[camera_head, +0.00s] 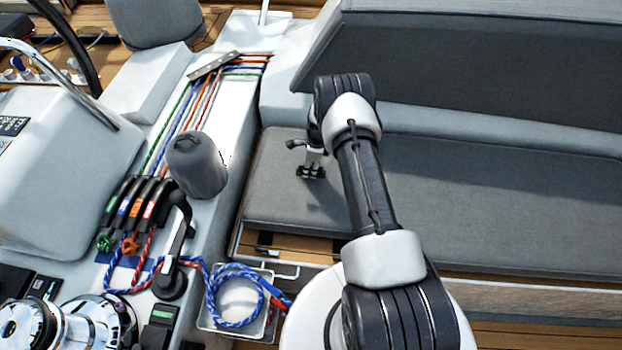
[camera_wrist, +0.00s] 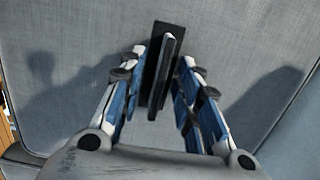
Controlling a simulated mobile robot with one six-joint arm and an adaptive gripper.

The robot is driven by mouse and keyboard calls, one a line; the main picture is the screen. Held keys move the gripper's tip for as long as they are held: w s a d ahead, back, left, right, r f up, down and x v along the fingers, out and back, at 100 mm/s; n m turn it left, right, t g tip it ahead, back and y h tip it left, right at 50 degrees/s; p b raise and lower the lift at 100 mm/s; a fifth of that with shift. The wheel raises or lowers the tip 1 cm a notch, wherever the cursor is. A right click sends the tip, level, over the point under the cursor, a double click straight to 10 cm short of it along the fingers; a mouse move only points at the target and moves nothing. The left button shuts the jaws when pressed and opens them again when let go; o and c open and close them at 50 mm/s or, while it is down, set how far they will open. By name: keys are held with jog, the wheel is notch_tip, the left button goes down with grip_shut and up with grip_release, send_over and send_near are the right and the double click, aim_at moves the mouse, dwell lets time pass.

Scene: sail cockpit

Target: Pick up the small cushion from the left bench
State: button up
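A grey fabric seat cushion (camera_head: 275,190) lies flat at the left end of the bench; my arm hides part of it, including where it meets the longer cushion (camera_head: 500,205). I cannot tell for certain that it is the small one. My gripper (camera_head: 311,172) is low over its middle, pointing down. In the wrist view my gripper (camera_wrist: 163,62) has its fingers apart, one on each side of a thin dark upright tab (camera_wrist: 163,75) on a black plate (camera_wrist: 152,50). Grey fabric (camera_wrist: 90,50) fills the ground behind. I cannot tell whether the fingers touch the tab.
A tall grey backrest (camera_head: 470,60) rises behind the bench. Left of the bench, a covered winch (camera_head: 197,165), a winch handle (camera_head: 176,245) and coiled blue rope (camera_head: 235,290) stand by the raised edge. A steering console (camera_head: 60,170) is farther left.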

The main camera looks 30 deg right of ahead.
jog(key=shift+f+b, duration=0.25)
jog(key=shift+b, duration=0.25)
jog(key=shift+c, duration=0.5)
grip_shut()
dwell(1.0)
